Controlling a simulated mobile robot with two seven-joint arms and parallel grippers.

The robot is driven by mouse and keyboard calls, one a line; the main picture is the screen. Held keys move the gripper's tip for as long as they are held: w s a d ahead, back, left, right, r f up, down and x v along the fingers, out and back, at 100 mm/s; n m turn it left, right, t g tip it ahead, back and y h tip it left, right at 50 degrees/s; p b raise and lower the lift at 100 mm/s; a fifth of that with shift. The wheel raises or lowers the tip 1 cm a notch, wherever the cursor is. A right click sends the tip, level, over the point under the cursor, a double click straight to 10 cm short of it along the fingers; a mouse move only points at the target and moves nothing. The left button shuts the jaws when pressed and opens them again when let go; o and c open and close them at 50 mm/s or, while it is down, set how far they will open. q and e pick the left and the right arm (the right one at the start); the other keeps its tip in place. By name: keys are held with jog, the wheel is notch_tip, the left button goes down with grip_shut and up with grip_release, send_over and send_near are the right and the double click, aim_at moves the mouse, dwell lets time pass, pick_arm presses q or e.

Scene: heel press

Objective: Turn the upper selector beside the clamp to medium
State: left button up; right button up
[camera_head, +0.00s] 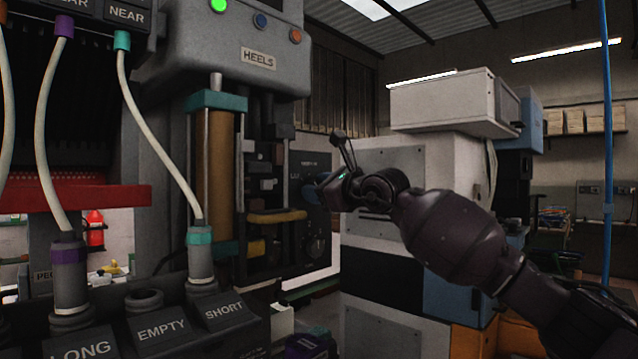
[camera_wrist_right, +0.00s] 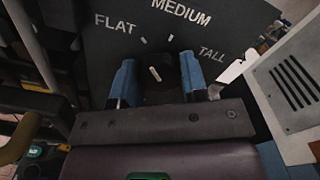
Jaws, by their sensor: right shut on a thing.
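The upper selector (camera_wrist_right: 154,87) is a dark knob with a white pointer line, on a dark panel lettered FLAT, MEDIUM and TALL in the right wrist view. Its pointer leans up and left, on the FLAT side. My right gripper (camera_wrist_right: 158,82) is shut on the selector, with one blue finger on each side of it. In the head view the right gripper (camera_head: 320,188) reaches the panel (camera_head: 317,162) from the right and hides most of the knob. The clamp (camera_head: 270,217) with yellowish pads is just left of the panel. My left gripper is not in view.
A lower knob (camera_head: 314,245) sits below on the same panel. The HEELS press (camera_head: 215,45) stands at left, with hoses and sockets marked LONG, EMPTY and SHORT in front. A white cabinet machine (camera_head: 385,160) stands behind my right arm.

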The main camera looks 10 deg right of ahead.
pick_arm(q)
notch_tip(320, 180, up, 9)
jog(key=p, duration=0.7)
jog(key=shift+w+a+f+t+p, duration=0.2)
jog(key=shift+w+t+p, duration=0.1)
jog(key=shift+p, duration=0.1)
pick_arm(e)
jog(key=shift+m, duration=4.2)
jog(key=o, duration=0.9)
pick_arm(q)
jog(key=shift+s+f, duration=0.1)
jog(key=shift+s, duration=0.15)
pick_arm(e)
jog(key=shift+s+d, duration=0.1)
